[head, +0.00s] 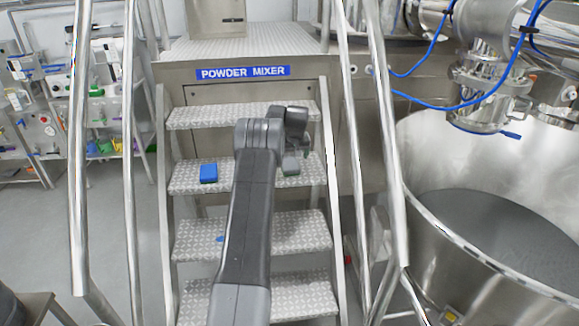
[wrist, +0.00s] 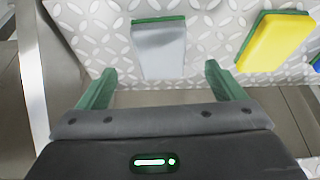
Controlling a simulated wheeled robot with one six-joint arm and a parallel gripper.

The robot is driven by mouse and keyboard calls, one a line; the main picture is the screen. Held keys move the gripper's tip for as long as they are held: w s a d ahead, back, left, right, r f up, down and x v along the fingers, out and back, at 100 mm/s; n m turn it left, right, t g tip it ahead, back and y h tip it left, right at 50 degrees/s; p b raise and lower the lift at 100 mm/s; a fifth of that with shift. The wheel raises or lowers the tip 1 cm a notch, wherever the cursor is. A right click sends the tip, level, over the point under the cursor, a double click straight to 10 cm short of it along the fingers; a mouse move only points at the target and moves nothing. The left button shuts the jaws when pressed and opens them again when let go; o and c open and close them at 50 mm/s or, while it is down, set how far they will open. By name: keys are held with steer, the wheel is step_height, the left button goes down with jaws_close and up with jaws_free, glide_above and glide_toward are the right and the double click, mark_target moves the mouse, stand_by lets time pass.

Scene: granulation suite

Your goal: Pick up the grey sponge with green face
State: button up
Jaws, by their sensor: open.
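The grey sponge with green face (wrist: 160,50) lies on a diamond-plate step in the wrist view, its green side along the upper edge. My gripper (wrist: 160,70) is open, its green fingers apart to the left and right of the sponge's near end. The fingers do not touch it, and nothing is between them but the step edge and the sponge's end. In the head view, the sponge (head: 291,164) shows below my wrist on the second step from the top, partly hidden by my arm.
A yellow sponge with green face (wrist: 272,42) lies to the right in the wrist view. A blue block (head: 208,172) sits on the same step. Metal handrails (head: 131,150) flank the steps. A large steel bowl (head: 480,250) stands at right.

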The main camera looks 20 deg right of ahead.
mark_target(291, 166)
steer(key=shift+s+p+x, duration=0.2)
steer(key=shift+p+x, duration=0.2)
steer(key=shift+x, duration=1)
steer(key=shift+s+p+x, duration=0.2)
steer(key=shift+p+x, duration=0.15)
steer(key=shift+x, duration=1.05)
steer(key=shift+a+f, duration=0.15)
steer(key=shift+f, duration=0.05)
steer(key=shift+c, duration=0.4)
steer(key=c, duration=1)
